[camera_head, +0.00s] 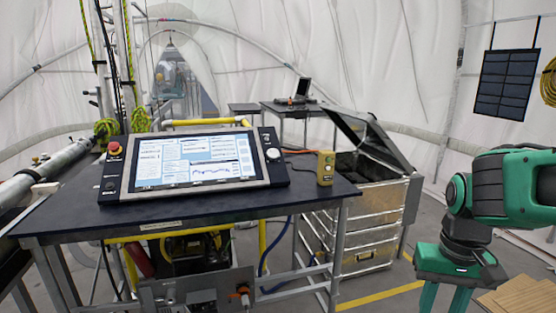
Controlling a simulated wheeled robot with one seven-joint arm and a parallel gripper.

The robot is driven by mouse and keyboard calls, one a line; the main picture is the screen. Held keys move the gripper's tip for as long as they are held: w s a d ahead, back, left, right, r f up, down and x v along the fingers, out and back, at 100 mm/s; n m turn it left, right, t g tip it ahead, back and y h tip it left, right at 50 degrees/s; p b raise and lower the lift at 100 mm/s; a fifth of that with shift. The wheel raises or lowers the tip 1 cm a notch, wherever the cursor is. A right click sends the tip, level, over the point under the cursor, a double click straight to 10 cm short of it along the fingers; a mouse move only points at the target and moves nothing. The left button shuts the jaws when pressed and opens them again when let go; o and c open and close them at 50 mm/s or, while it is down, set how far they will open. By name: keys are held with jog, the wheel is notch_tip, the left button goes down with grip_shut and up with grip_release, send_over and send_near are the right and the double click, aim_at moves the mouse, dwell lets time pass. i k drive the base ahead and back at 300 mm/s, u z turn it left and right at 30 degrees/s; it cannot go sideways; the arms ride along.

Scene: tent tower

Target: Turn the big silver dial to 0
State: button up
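A control console (195,162) with a lit screen lies on the dark table. A small round grey-silver knob (273,154) sits on its narrow black right-hand panel and may be the silver dial; its markings and setting are too small to read. The left-hand panel has a red button (115,149) with small dark controls below it. My gripper (444,299) is at the lower right, well to the right of the console, pointing down. Its two green fingers stand apart with nothing seen between them; their tips are cut off by the frame's bottom edge.
A yellow handheld device (325,168) stands on the right part of the dark table (240,198). An open metal case (366,228) stands between the table and my gripper. Brown boards (525,298) lie at the lower right corner. Pipes and hoses crowd the left.

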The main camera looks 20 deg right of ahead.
aim_at(272, 154)
jog(key=z, duration=0.25)
jog(key=i, duration=1.2)
jog(key=u, duration=0.25)
